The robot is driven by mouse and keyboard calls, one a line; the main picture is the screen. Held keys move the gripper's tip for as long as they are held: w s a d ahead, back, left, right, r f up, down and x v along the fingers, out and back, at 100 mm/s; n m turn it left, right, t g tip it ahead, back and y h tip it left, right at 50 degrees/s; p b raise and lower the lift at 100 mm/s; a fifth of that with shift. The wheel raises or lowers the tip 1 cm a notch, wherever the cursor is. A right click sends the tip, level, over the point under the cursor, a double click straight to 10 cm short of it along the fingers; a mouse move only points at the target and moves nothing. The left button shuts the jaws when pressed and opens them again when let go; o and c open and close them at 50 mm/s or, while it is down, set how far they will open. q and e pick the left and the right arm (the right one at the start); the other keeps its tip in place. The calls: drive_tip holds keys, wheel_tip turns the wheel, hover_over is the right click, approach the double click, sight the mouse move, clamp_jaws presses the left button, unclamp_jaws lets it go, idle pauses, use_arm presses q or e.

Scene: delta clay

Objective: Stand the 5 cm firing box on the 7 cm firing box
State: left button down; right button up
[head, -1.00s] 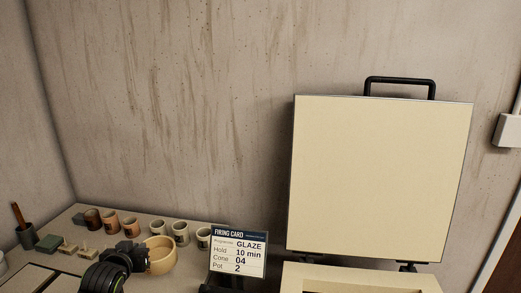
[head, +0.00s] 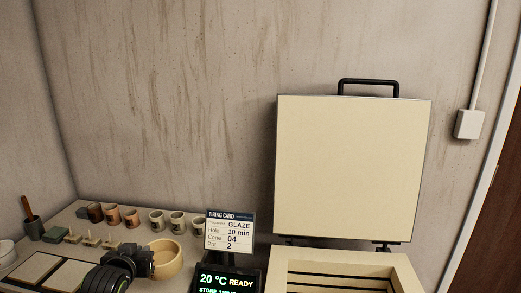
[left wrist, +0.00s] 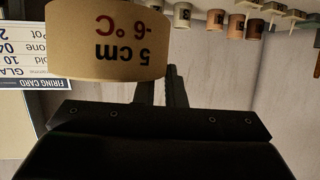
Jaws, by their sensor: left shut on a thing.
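The 5 cm firing box is a round, cream, open-topped box (head: 168,262). My left gripper (head: 146,261) is shut on its wall and holds it near the row of cups. In the left wrist view the same box (left wrist: 108,45) shows upside down, with "5 cm" and "-6 °C" on its side. There the gripper's fingers (left wrist: 160,88) are partly hidden behind it. I see no 7 cm firing box in these frames. My right gripper is not in view.
An open kiln (head: 412,274) stands at the right, its pale lid (head: 350,165) raised. Beside it are a firing card (head: 230,232) and a display (head: 229,282) reading "20 °C READY". Several cups (head: 156,221) line the bench. Flat tiles (head: 33,268) lie at the left.

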use_arm(q)
drive_tip(key=s+d+r+h, duration=0.1)
drive_tip(key=s+d+r, duration=1)
drive_tip(key=s+r, duration=0.2)
drive_tip(key=shift+s+d+m, duration=0.15)
drive_tip(key=shift+d+m, duration=0.05)
drive_tip(key=shift+m, duration=0.2)
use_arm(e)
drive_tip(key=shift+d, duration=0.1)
